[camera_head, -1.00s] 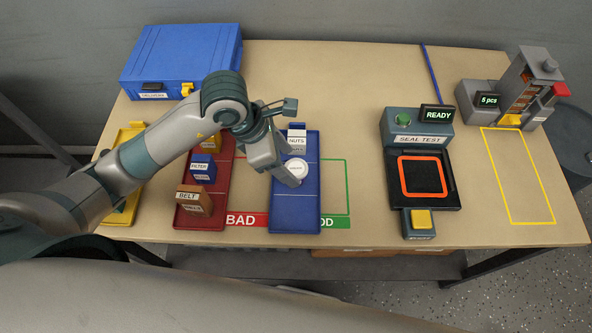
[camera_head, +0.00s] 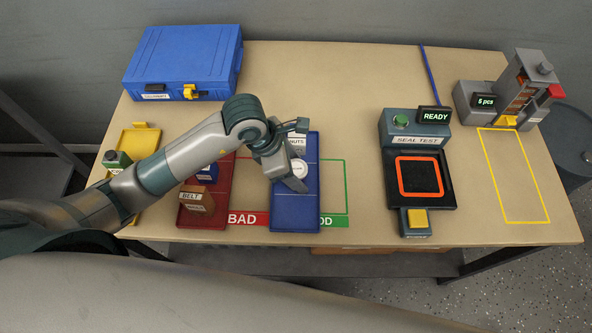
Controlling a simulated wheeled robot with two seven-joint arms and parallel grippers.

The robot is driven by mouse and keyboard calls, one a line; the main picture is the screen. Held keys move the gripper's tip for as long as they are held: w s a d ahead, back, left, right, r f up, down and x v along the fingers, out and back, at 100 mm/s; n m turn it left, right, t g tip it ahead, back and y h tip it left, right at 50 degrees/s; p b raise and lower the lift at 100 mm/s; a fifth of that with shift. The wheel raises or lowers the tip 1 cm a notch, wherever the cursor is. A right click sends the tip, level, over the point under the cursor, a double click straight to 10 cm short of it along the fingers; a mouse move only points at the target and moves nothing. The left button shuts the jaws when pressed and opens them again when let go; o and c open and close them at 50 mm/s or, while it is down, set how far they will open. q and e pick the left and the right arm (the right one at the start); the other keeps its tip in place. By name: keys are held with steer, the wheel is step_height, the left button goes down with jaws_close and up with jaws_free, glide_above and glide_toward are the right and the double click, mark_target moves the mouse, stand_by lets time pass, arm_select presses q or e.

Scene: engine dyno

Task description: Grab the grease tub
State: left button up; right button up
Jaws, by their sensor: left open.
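A white round tub (camera_head: 299,169), which looks like the grease tub, stands in the middle compartment of the blue tray (camera_head: 295,216). Its lid print is too small to read. My left gripper (camera_head: 295,181) is open, right beside the tub at its lower left, and hides part of it. I cannot tell whether they touch or whether the tub lies between the fingers. My right gripper is not in view.
A box labelled NUTS (camera_head: 297,143) stands just behind the tub. A red tray (camera_head: 215,215) with a BELT box (camera_head: 196,199) lies to the left under my arm. A blue case (camera_head: 185,60) is behind. The seal tester (camera_head: 414,128) stands to the right.

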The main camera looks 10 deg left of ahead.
mark_target(301, 167)
arm_select(q)
steer(key=c, duration=1)
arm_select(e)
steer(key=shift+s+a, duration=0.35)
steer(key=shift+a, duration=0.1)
arm_select(q)
steer(key=shift+r, duration=0.15)
